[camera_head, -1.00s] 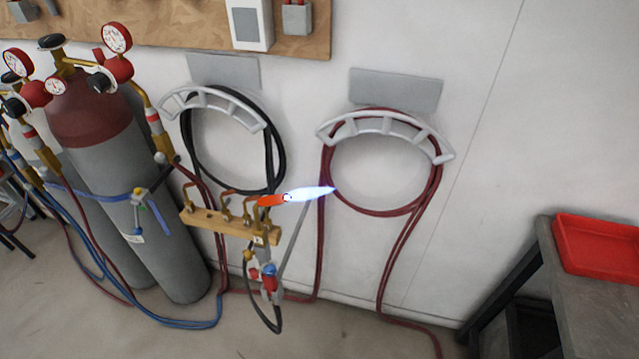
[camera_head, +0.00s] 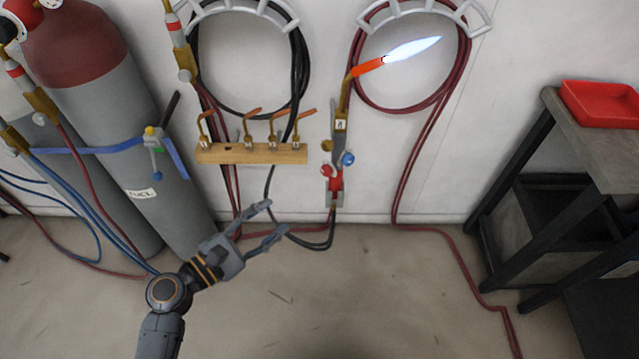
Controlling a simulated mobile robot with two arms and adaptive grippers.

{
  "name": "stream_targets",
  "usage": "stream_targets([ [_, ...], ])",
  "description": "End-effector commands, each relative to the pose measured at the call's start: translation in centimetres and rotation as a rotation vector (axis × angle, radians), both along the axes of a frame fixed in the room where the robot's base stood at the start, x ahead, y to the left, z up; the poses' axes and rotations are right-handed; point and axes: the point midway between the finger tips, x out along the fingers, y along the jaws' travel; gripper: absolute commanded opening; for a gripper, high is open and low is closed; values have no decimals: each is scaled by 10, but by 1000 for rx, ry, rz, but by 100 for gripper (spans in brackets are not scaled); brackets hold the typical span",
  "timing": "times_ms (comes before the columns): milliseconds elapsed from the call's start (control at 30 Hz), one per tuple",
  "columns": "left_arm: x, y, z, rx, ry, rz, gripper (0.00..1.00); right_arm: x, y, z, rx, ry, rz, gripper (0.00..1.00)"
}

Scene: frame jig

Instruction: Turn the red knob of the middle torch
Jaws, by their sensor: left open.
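One lit torch (camera_head: 341,125) shows in the head view, upright against the wall, its orange-red tip giving a blue-white flame (camera_head: 413,49). Near its lower end are a red knob (camera_head: 330,173) and a blue knob (camera_head: 347,158). No other torch is distinguishable, so I cannot tell its place in a row. My left gripper (camera_head: 277,218) is open and empty, below and left of the red knob in the picture, with its fingers pointing up and right. It appears apart from the torch. My right gripper is out of view.
A wooden rack (camera_head: 225,153) with several brass nozzles is left of the torch. Gas cylinders (camera_head: 112,130) stand farther left. Hoses hang on wall brackets and trail on the floor. A dark-framed table (camera_head: 612,135) with a red tray (camera_head: 597,104) is at right. The front floor is mostly clear.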

Motion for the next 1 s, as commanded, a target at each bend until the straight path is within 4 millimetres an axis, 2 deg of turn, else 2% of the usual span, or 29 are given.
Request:
stream_targets([
  [67,-2,-2,16,-47,-14,-12,47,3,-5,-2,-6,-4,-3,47],
  [167,1,-5,24,-67,-18,-16,47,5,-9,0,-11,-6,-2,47],
  [367,24,-27,26,-67,-19,-14,47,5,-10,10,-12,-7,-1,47],
  [700,74,-77,24,-64,-18,-14,47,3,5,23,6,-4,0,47],
  [1000,95,-97,22,-61,-17,-14,47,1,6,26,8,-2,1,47],
])
